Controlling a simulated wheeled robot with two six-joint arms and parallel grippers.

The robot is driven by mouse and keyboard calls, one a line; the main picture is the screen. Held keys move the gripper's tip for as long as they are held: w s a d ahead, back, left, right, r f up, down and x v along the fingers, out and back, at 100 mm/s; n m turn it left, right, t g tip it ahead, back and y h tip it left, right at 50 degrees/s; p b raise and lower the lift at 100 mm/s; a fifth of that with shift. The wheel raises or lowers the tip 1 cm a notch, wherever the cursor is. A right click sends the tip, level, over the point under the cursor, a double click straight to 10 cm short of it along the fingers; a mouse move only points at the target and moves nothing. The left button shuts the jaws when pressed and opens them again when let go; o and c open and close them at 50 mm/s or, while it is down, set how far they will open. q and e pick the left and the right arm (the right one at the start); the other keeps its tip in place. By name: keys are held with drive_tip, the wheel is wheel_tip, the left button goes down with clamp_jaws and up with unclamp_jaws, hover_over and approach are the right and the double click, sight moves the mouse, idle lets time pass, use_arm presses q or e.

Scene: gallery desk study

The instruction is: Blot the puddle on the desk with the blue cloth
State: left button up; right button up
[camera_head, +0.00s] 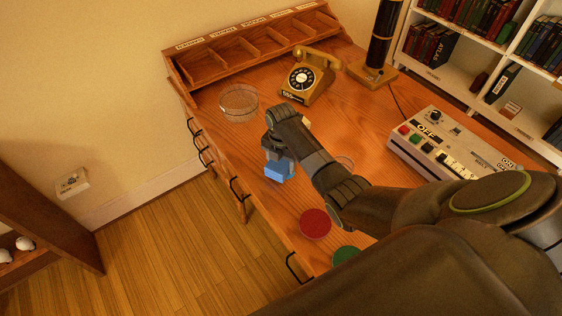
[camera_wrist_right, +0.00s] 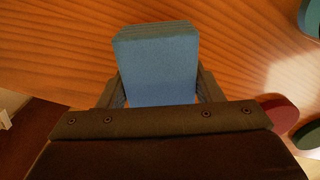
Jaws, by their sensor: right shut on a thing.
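My right gripper (camera_head: 276,160) is above the desk (camera_head: 350,100) near its front edge, pointing down. It is shut on the blue cloth (camera_head: 279,171), a folded block that hangs below the fingers. In the right wrist view the cloth (camera_wrist_right: 157,68) sits between the two fingers, with wood grain beyond it. A pale outline (camera_head: 345,162) shows just behind my right forearm; I cannot tell whether it is the puddle. In the right wrist view a pale glossy patch (camera_wrist_right: 295,78) lies on the wood at right. My left gripper is not in view.
A clear round dish (camera_head: 239,103) stands left of the gripper. A yellow telephone (camera_head: 310,76) and a pigeonhole rack (camera_head: 250,45) are behind. A control box (camera_head: 450,143) is at right. Red (camera_head: 315,223) and green (camera_head: 345,255) discs lie near the front edge.

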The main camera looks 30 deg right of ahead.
drive_tip(key=shift+f+b, duration=0.4)
drive_tip(key=shift+f, duration=0.15)
idle(0.6)
idle(0.6)
drive_tip(key=shift+s+d+p, duration=0.1)
drive_tip(key=shift+s+p, duration=0.5)
drive_tip(key=shift+p, duration=0.35)
drive_tip(key=shift+w+d, duration=0.1)
